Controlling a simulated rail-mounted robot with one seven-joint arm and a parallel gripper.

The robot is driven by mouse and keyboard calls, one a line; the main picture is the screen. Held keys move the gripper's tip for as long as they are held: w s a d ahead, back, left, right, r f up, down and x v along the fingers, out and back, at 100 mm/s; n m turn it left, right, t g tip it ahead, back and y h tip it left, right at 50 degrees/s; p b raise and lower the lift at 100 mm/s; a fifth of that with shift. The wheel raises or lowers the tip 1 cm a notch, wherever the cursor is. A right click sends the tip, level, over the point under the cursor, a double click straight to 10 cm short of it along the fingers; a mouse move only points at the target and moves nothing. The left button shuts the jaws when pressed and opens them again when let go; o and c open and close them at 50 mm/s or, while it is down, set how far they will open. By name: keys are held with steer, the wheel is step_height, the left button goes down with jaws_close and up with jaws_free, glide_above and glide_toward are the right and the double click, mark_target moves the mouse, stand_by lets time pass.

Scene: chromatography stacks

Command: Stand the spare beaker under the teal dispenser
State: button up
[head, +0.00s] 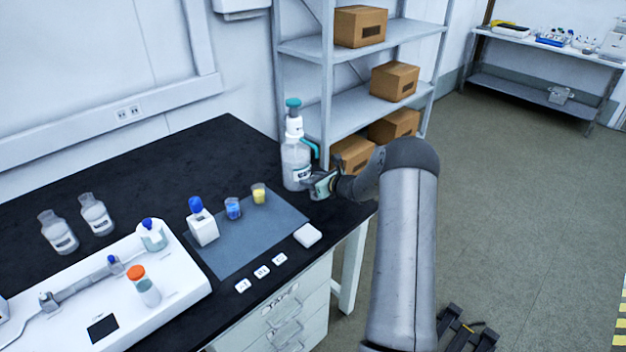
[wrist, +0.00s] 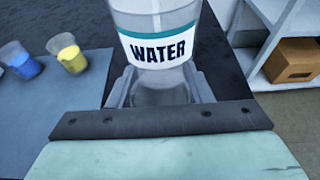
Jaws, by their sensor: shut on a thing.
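The teal dispenser (head: 296,160) is a clear bottle with a teal cap and a teal spout arm, upright at the back right of the black bench. Its WATER label (wrist: 158,46) fills the top of the wrist view. My gripper (head: 316,184) is low at the dispenser's right front side. In the wrist view its fingers (wrist: 160,86) are shut on a clear, empty-looking glass, the spare beaker (wrist: 160,97). The beaker is in front of the bottle and overlaps it in this view, so any gap between them is hard to judge. In the head view my gripper hides the beaker.
A grey-blue mat (head: 240,252) holds a blue-capped white bottle (head: 202,222), a blue-filled beaker (head: 233,208) and a yellow-filled beaker (head: 259,194). A white instrument (head: 185,285) stands at the left front. Shelves with boxes (head: 395,80) rise behind the bench's right end.

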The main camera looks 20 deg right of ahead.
steer(key=shift+f, duration=0.15)
steer(key=o, duration=1)
steer(key=shift+o, duration=0.2)
steer(key=shift+r, duration=0.25)
steer(key=shift+s+d, duration=0.15)
steer(key=shift+s, duration=0.2)
steer(key=b+v, duration=0.1)
steer(key=v, duration=1)
steer(key=shift+s+r, duration=0.15)
